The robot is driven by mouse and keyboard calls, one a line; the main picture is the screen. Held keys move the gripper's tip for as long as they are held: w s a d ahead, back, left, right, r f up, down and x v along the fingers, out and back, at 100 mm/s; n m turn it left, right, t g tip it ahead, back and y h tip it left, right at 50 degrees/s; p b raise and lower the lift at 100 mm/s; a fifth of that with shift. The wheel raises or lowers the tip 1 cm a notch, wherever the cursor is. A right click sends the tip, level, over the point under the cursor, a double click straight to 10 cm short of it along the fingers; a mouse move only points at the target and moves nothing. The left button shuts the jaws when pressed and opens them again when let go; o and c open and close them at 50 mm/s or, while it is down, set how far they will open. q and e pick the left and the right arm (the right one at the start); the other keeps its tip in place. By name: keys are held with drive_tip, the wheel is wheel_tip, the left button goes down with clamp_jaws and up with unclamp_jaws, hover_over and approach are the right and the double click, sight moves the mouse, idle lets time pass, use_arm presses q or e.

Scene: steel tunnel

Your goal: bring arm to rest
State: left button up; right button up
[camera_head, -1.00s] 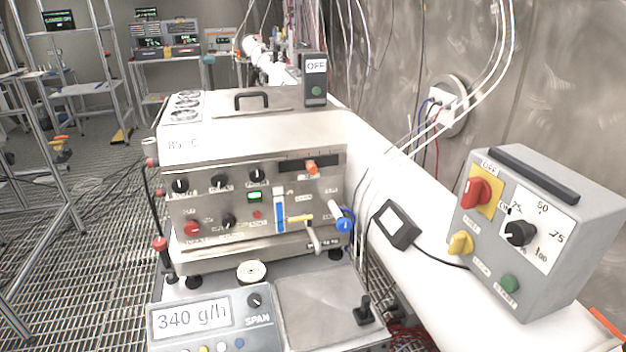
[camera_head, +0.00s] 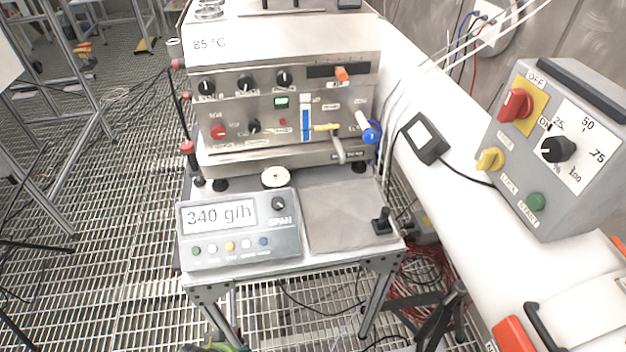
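No gripper of mine shows clearly in the head view, so I cannot see whether either is open or shut. A dark angular part (camera_head: 441,318) stands low, right of the steel stand's legs; I cannot tell what it is. A small green and yellow piece (camera_head: 222,347) is cut off by the bottom edge, also unclear.
A steel machine (camera_head: 290,50) with knobs stands centre. Before it are a display box (camera_head: 238,228) reading 340 g/h and a flat plate (camera_head: 345,215). A grey switch box (camera_head: 560,150) sits on a white surface (camera_head: 455,215) at right. Open grating (camera_head: 110,270) lies left.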

use_arm(q)
wheel_tip(320, 180, down, 12)
drive_tip(key=s, duration=0.2)
drive_tip(key=s+a+f+g+b, duration=0.2)
drive_tip(key=s+a+f, duration=0.1)
drive_tip(key=s+f, duration=1.4)
drive_tip(key=shift+f+b, duration=0.3)
drive_tip(key=shift+f, duration=0.2)
idle(5.1)
